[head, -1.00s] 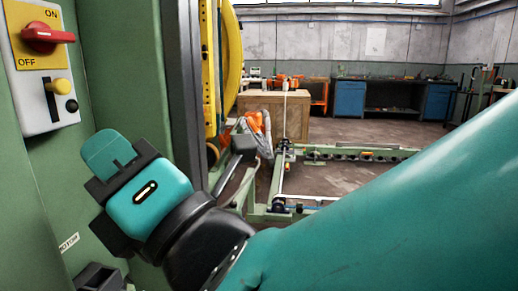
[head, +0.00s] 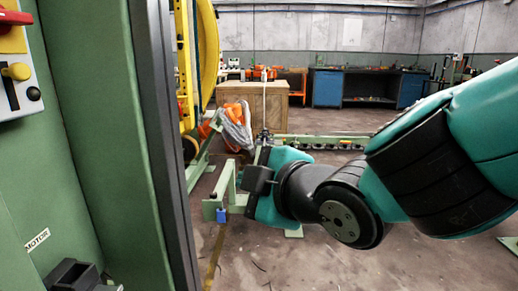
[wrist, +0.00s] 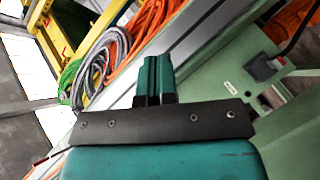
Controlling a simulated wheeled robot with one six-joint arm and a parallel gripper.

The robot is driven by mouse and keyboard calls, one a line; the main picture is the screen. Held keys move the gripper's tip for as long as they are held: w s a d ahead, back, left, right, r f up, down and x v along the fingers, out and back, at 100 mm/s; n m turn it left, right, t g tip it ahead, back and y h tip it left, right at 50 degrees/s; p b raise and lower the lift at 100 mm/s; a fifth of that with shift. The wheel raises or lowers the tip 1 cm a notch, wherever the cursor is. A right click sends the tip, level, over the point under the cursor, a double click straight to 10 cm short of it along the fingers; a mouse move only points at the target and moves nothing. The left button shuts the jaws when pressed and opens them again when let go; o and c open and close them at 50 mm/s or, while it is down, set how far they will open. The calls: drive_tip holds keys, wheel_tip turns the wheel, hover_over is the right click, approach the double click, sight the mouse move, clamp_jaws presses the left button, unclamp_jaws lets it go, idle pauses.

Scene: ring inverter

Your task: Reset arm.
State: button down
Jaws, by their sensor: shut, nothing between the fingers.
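My gripper (wrist: 154,78) shows in the wrist view with its two teal fingers together, shut and empty. It points toward green machine framing and bundled hoses. In the head view my teal and black arm reaches in from the right, and its end is in front of the cabinet's right edge, over the floor area. The fingertips cannot be made out there. The control panel (head: 14,98) is at the left edge of the head view, partly cut off. Its red switch (head: 12,17) and yellow knob (head: 17,72) show, apart from my arm.
A green cabinet wall (head: 85,130) with a dark edge stands at left. A low green frame (head: 222,195) stands close to my arm's end. Orange cables (wrist: 150,25) and a grey hose (wrist: 100,60) show in the wrist view. A wooden box (head: 262,105) and blue workbench (head: 327,88) stand behind.

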drive_tip(key=s+d+f+m+g+h, duration=0.35)
drive_tip(key=s+d+m+g, duration=0.25)
drive_tip(key=s+d, duration=0.2)
drive_tip(key=s+d+f+m+g+h, duration=0.2)
drive_tip(key=s+d+f+m+g, duration=0.3)
drive_tip(key=s+d, duration=0.3)
wheel_tip(320, 180, up, 36)
drive_tip(key=m+p, duration=0.1)
drive_tip(key=p, duration=3.4)
drive_tip(key=shift+d+m, duration=0.2)
drive_tip(key=shift+m, duration=0.1)
drive_tip(key=shift+r+y, duration=0.1)
drive_tip(key=shift+y, duration=0.15)
